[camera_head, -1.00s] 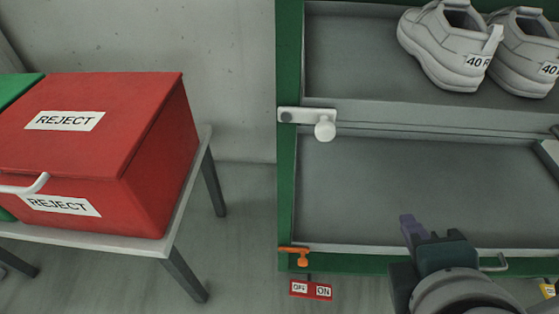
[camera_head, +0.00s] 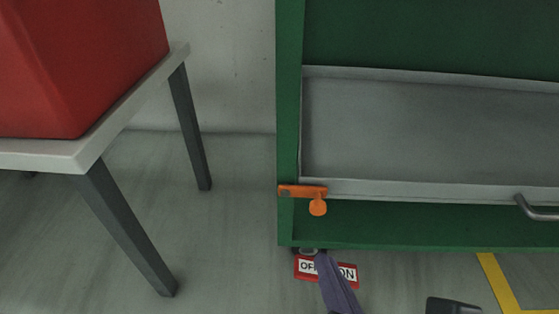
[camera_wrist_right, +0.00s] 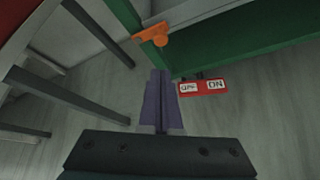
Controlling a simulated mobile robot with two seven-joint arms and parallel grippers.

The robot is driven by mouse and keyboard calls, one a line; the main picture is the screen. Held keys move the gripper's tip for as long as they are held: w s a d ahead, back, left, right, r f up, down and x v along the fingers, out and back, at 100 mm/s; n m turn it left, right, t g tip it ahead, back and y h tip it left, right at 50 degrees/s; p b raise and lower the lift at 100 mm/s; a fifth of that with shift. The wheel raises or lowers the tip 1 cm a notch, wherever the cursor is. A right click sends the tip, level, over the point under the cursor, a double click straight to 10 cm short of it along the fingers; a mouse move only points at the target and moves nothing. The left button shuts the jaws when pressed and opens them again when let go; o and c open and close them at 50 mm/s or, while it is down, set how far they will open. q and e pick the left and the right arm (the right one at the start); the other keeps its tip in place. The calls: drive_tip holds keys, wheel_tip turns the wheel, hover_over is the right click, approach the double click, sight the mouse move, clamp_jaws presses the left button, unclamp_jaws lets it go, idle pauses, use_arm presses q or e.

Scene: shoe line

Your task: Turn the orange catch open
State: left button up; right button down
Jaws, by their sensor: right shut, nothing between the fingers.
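The orange catch (camera_head: 303,191) lies level across the green left post and the front lip of the grey lower tray (camera_head: 420,187). Its round knob hangs at its right end. The catch also shows in the right wrist view (camera_wrist_right: 152,37), ahead of the fingers. My right gripper (camera_head: 322,258) is shut and empty, its purple fingers just below the knob in the picture and apart from it. It also shows in the right wrist view (camera_wrist_right: 160,72). Its fingers hide part of a red OFF/ON sign (camera_head: 303,276). My left gripper is out of view.
The green rack (camera_head: 289,120) stands on a grey floor, with a metal handle (camera_head: 538,210) on the tray front at right. A grey table (camera_head: 80,155) bearing a red box (camera_head: 80,70) stands at left. Bare floor lies between table and rack. Yellow floor marking (camera_head: 497,283) is at lower right.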

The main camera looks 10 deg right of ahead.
use_arm(q)
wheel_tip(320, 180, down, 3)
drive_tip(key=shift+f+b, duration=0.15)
drive_tip(key=shift+b, duration=0.65)
use_arm(e)
drive_tip(key=f, duration=0.1)
drive_tip(key=a+f+n, duration=0.1)
drive_tip(key=f, duration=0.1)
drive_tip(key=shift+a+f+y, duration=0.1)
drive_tip(key=shift+f+y, duration=0.2)
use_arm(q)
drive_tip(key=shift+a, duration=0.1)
use_arm(e)
drive_tip(key=b+x, duration=0.5)
drive_tip(key=x, duration=0.5)
use_arm(q)
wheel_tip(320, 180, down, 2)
drive_tip(key=p, duration=0.2)
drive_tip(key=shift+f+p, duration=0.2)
drive_tip(key=shift+p, duration=0.1)
use_arm(e)
drive_tip(key=d+r, duration=0.2)
drive_tip(key=r, duration=0.1)
drive_tip(key=shift+s+r, duration=0.1)
drive_tip(key=shift+r, duration=0.2)
